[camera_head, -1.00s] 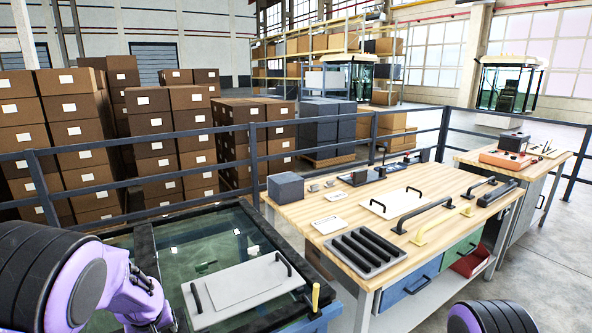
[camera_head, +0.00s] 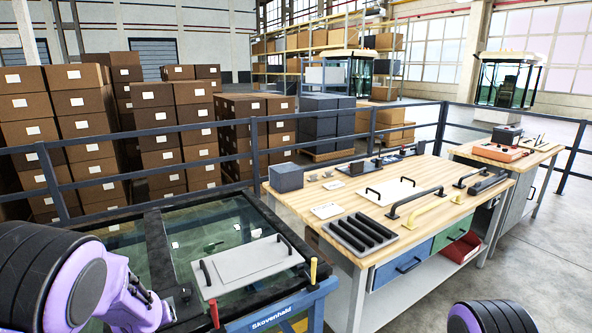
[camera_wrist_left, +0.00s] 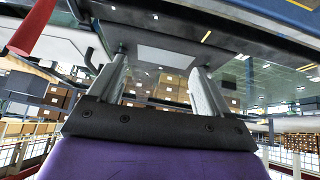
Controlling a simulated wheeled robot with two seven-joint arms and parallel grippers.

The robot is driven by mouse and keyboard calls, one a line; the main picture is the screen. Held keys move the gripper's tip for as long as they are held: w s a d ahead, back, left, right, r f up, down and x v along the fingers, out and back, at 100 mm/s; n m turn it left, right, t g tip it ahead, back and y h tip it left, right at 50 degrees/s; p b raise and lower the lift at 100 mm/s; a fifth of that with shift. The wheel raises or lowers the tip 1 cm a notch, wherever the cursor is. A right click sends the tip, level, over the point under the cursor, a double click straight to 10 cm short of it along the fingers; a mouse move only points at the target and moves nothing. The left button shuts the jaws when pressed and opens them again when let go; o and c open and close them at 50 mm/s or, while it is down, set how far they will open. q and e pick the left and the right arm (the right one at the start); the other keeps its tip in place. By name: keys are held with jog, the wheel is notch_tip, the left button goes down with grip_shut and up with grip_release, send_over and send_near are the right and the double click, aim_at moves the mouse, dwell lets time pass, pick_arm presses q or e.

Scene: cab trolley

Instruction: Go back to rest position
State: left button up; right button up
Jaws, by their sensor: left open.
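My left arm enters the head view from the lower left. My left gripper (camera_head: 178,300) is at the near left edge of the glass-topped trolley (camera_head: 210,205), left of a grey plate (camera_head: 250,262) with two black handles. In the left wrist view its two fingers (camera_wrist_left: 160,65) are spread apart with nothing between them. The grey plate lies on the glass. Of my right arm only a black and purple part shows at the bottom right, and its gripper is out of view.
A wooden workbench (camera_head: 330,200) with handles, a black-barred tray (camera_head: 358,235) and a grey box (camera_head: 286,178) stands to the right. Red (camera_head: 214,314) and yellow (camera_head: 313,268) upright posts rise from the trolley's near edge. A railing runs behind; stacked cartons stand beyond.

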pick_arm(q)
jog(key=s+d+f+g+b, duration=0.1)
jog(key=s+f, duration=0.7)
jog(key=s, duration=0.4)
jog(key=s+d+f+g+b, duration=0.1)
jog(key=s+d+f+b, duration=0.1)
jog(key=s+f, duration=0.6)
jog(key=s+d+f+g+b, duration=0.1)
jog(key=s+f, duration=0.7)
jog(key=s, duration=0.9)
jog(key=shift+d+b, duration=0.65)
